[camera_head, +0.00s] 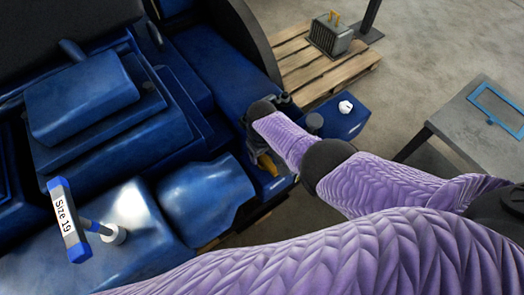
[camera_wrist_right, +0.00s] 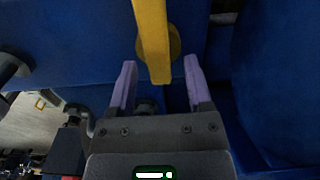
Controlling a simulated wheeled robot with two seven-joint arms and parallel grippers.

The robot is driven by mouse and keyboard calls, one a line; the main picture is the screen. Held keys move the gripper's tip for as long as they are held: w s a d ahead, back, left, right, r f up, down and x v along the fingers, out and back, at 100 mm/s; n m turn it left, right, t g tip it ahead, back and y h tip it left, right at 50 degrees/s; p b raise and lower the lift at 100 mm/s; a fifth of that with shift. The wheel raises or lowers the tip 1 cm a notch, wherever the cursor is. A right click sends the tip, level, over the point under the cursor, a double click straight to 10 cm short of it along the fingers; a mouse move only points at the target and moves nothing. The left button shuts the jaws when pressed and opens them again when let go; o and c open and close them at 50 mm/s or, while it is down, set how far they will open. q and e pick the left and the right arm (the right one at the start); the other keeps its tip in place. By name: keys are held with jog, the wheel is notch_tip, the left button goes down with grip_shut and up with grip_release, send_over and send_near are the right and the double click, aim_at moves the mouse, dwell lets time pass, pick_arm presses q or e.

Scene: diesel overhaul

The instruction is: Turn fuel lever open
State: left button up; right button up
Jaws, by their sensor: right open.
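The yellow fuel lever (camera_wrist_right: 152,40) hangs down from the top of the right wrist view, in front of a round yellow boss on a blue engine surface. A small yellow part of it shows in the head view (camera_head: 268,165), beside my right arm. My right gripper (camera_wrist_right: 160,84) is open, with one purple finger on each side of the lever's lower end. The lever appears between the fingers, with gaps on both sides; I cannot tell how deep it sits. In the head view my right arm largely hides this gripper. My left gripper is not in view.
The blue engine (camera_head: 85,95) fills the left. A tool marked Size 19 (camera_head: 66,218) stands on it at lower left. A wooden pallet (camera_head: 300,60) carries a grey crate-like object (camera_head: 330,36). A grey table (camera_head: 465,120) stands at right, with open floor between.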

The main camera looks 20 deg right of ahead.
jog(key=shift+r, duration=0.1)
notch_tip(320, 180, up, 10)
jog(key=p, duration=0.6)
jog(key=shift+s+f, duration=0.1)
jog(key=shift+f, duration=0.1)
